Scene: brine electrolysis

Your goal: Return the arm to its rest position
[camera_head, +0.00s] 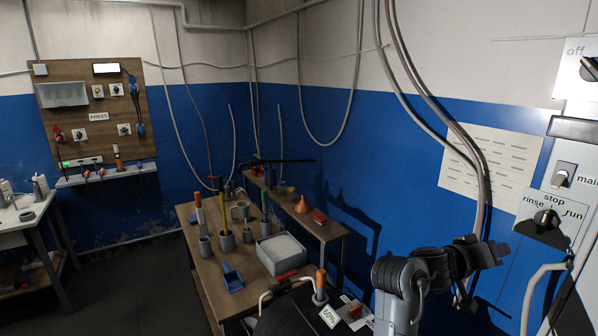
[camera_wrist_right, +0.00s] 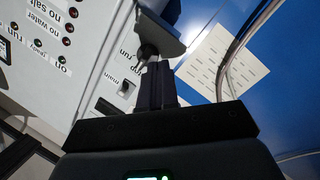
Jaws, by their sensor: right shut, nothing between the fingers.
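My right arm (camera_head: 400,285) reaches in from the bottom right in the head view. Its gripper (camera_head: 500,252) is in front of the blue wall, left of the grey control panel (camera_head: 545,240). In the right wrist view the dark fingers of the right gripper (camera_wrist_right: 157,85) are together with nothing between them. A dark knob (camera_wrist_right: 148,51) shows just beyond the fingertips; I cannot tell the gap between them. My left gripper is not in view.
The panel carries a rinse/stop/run knob (camera_head: 547,218) and a main switch (camera_head: 561,178). Hoses (camera_head: 486,190) hang behind the right gripper. A wooden bench (camera_head: 215,270) with pots, a grey bin (camera_head: 282,254) and a blue scoop (camera_head: 232,278) stands left of the arm.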

